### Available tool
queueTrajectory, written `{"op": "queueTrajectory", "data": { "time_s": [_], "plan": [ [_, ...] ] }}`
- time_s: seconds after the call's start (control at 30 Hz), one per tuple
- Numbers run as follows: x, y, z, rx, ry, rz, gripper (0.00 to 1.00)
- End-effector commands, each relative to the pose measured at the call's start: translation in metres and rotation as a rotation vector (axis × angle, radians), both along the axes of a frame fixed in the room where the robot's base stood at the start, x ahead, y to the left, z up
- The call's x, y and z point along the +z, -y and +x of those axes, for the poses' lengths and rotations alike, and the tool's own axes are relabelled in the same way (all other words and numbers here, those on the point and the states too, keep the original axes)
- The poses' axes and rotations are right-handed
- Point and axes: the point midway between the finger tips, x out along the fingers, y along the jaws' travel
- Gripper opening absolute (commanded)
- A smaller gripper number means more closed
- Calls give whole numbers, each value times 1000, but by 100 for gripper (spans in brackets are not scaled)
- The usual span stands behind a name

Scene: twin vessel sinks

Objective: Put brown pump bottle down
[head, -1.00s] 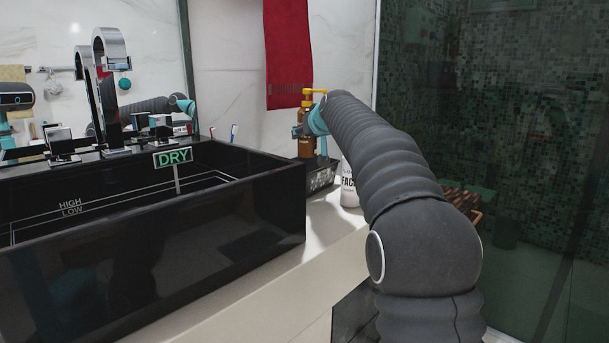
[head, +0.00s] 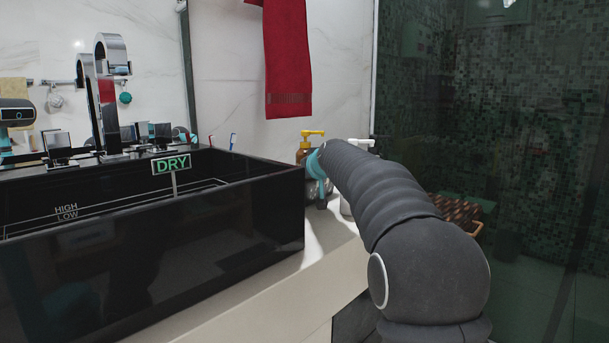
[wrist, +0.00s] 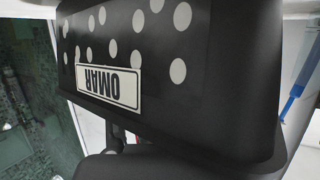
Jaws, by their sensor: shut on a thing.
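The brown pump bottle (head: 302,155) with its yellow pump head (head: 312,133) is upright at the far end of the counter, right of the sink. My gripper (head: 314,165) is shut on it; its teal part shows just beside the bottle. The bottle's lower part is hidden behind the sink's edge and my arm, so I cannot tell whether its base touches anything. The bottle cannot be made out in the wrist view. That view shows a black box (wrist: 190,100) with white dots and a label reading OMAR upside down (wrist: 108,84), very close.
The black sink (head: 150,245) with a DRY sign (head: 171,164) fills the left. A white pump bottle (head: 361,143) stands right of the brown one, mostly behind my arm. A red towel (head: 287,60) hangs above. The pale counter's front strip (head: 285,280) is clear.

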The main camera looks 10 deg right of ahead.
Motion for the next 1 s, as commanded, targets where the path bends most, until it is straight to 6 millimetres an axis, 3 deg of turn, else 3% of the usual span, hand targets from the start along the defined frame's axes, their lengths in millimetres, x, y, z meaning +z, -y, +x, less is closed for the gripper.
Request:
{"op": "queueTrajectory", "data": {
  "time_s": [0.17,0.2,0.3,0.7,1.0],
  "plan": [
    [-3,0,0,0,2,0,0],
    [-5,0,0,0,-1,0,56],
    [-5,0,0,1,-2,0,79],
    [1,0,0,1,-4,1,79],
    [17,6,-40,-1,1,1,79]
  ]
}}
